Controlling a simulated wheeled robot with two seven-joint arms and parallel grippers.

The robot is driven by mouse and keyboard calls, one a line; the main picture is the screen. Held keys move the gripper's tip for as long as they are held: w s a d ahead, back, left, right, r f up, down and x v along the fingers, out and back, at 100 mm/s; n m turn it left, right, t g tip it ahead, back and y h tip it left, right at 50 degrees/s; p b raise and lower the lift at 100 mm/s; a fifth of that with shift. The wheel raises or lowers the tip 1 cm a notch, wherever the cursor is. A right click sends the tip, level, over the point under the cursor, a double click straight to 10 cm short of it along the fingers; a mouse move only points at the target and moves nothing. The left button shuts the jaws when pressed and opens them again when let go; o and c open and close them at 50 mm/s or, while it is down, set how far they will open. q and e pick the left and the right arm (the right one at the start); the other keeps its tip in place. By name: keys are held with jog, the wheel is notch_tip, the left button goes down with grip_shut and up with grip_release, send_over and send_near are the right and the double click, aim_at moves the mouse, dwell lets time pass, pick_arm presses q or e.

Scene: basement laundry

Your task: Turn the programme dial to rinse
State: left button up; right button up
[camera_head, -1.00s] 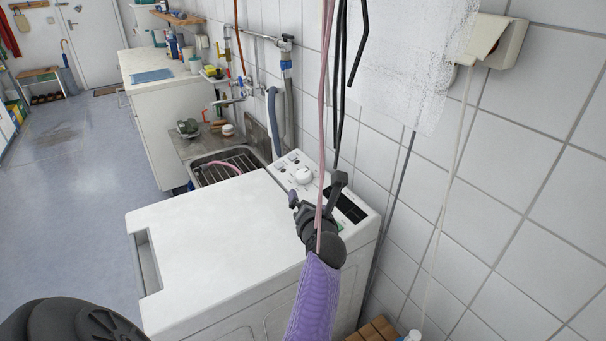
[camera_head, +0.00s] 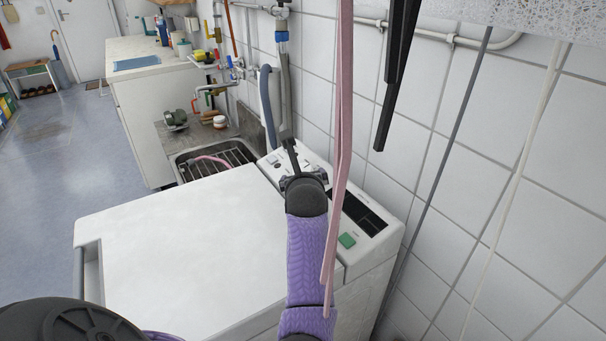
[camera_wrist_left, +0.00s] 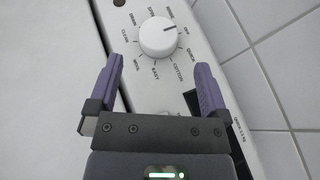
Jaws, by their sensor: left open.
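The white round programme dial (camera_wrist_left: 160,38) shows in the left wrist view on the washing machine's control panel (camera_head: 357,241). Its dark pointer mark faces the upper right. Small labels ring it; I read "COTTON", "EASY" and "QUICK", but the label at the pointer is not clear. My left gripper (camera_wrist_left: 158,63) is open, its two purple fingers spread wide on the near side of the dial, apart from it. In the head view the left gripper (camera_head: 292,160) is over the panel and hides the dial. My right gripper is not in view.
The washing machine's white lid (camera_head: 190,240) is clear. A sink (camera_head: 215,160) with a grid lies beyond it. A green button (camera_head: 347,241) is on the panel.

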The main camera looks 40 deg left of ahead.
aim_at(302, 169)
pick_arm(q)
jog(key=b+x, duration=0.1)
jog(key=x, duration=0.2)
jog(key=b+x, duration=0.2)
jog(key=x, duration=0.1)
jog(key=shift+w+a+f, duration=0.15)
jog(key=shift+f, duration=0.15)
jog(key=shift+w+a, duration=0.25)
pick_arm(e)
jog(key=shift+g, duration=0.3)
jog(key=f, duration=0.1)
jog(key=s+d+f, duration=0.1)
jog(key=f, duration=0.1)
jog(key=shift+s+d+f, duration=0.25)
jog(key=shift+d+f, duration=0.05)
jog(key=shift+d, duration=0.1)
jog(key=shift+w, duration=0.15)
